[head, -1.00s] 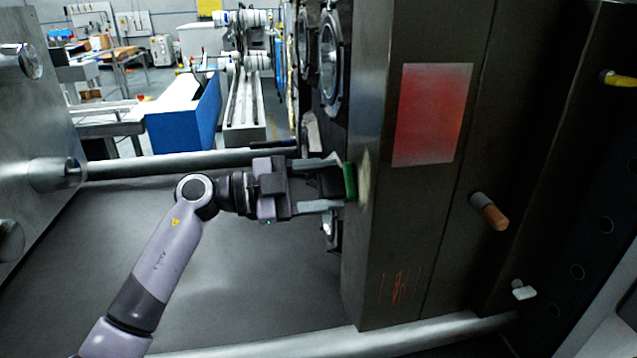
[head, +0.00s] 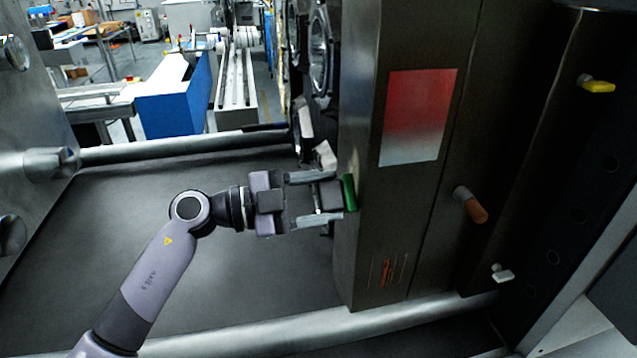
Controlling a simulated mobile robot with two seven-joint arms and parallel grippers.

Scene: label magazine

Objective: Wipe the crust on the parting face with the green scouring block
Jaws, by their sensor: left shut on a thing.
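My left gripper (head: 338,196) reaches in from the left and is shut on the green scouring block (head: 350,192), which has a dark backing between the fingers. The green side faces right, against or very close to the parting face (head: 345,245), the narrow left side of the large dark mould block. I cannot tell touching from a small gap. I cannot make out the pale crust clearly now; the face around the green block looks mostly dark. My right gripper is not in view.
A red-to-grey panel (head: 418,115) is on the mould block's broad side. An orange-tipped plug (head: 471,205), a yellow-ended fitting (head: 597,85) and a pale fitting (head: 502,273) stick out at right. A metal bar (head: 180,147) runs behind my arm.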

